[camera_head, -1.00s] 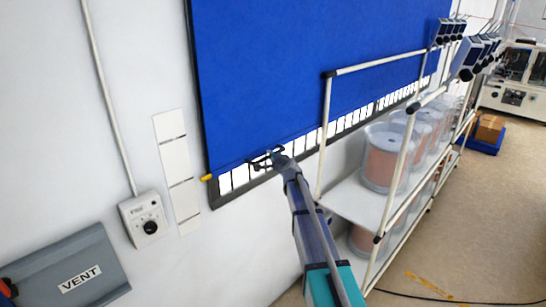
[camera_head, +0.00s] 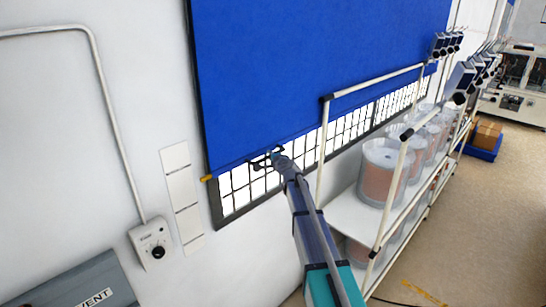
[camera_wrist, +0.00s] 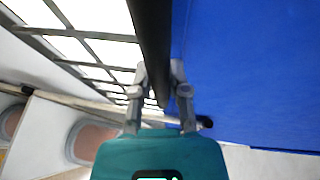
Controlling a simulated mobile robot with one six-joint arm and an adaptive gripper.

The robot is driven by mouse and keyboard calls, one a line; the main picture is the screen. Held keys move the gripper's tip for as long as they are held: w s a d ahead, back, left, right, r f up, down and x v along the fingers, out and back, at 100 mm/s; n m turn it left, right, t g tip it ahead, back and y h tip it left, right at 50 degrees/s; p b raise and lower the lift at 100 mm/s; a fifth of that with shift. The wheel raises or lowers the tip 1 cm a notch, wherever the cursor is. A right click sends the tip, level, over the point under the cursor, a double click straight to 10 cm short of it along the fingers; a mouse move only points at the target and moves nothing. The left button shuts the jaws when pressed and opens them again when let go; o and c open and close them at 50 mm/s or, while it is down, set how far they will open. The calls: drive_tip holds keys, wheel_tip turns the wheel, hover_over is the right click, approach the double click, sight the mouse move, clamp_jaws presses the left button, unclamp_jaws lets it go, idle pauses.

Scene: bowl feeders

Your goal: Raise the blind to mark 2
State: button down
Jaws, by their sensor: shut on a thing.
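The blue blind (camera_head: 310,70) hangs over the window and covers its upper part. A barred strip of window (camera_head: 250,188) shows below it. My gripper (camera_head: 264,161) is at the blind's lower edge, left of its middle. In the wrist view, my gripper (camera_wrist: 160,90) is shut on the blind's dark bottom bar (camera_wrist: 151,35), which runs between the fingers. A yellow pointer (camera_head: 206,178) sticks out from the bar's left end. A white strip (camera_head: 184,192) with dark cross lines is on the wall left of the pointer. No numbers are readable on it.
A white-framed rack (camera_head: 345,215) with clear drums (camera_head: 380,165) stands close on the right of my arm. A wall control box (camera_head: 152,243) and a grey vent box (camera_head: 85,285) are at lower left. Open floor lies at far right.

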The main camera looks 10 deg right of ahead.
idle(0.4)
drive_tip(key=c, duration=0.6)
unclamp_jaws()
drive_tip(key=shift+a, duration=0.1)
